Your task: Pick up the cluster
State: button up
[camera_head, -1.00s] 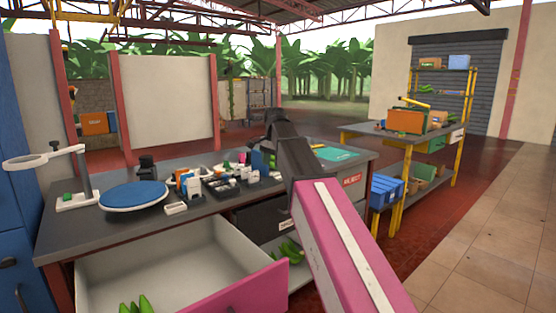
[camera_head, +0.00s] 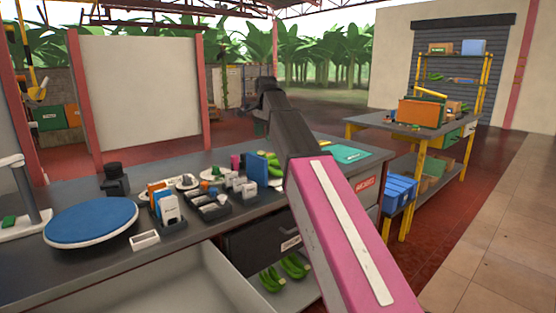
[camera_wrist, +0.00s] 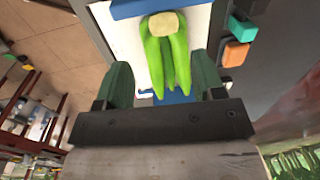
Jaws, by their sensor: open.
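A green banana cluster (camera_wrist: 166,55) with a pale cut crown shows in the wrist view, its fingers pointing down the picture toward my gripper. Behind it is a white surface with a blue edge. My gripper (camera_wrist: 160,85) is open, with one dark green finger on each side of the cluster's lower tips. The jaws are not closed on it, and I cannot tell how deep the cluster sits between them.
The dark workbench (camera_head: 90,268) holds a blue round turntable (camera_head: 90,222), small boxes and trays, and a teal mat (camera_head: 345,154). Other green bananas (camera_head: 284,273) lie low under the bench. Blue crates (camera_head: 399,190) and a second table (camera_head: 365,130) stand at right, beside open tiled floor.

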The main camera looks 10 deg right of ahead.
jog(key=shift+w+f, duration=0.1)
jog(key=shift+w, duration=0.1)
jog(key=shift+f, duration=0.3)
jog(key=f, duration=1)
jog(key=shift+w+a, duration=0.25)
jog(key=shift+r, duration=0.1)
jog(key=c, duration=0.9)
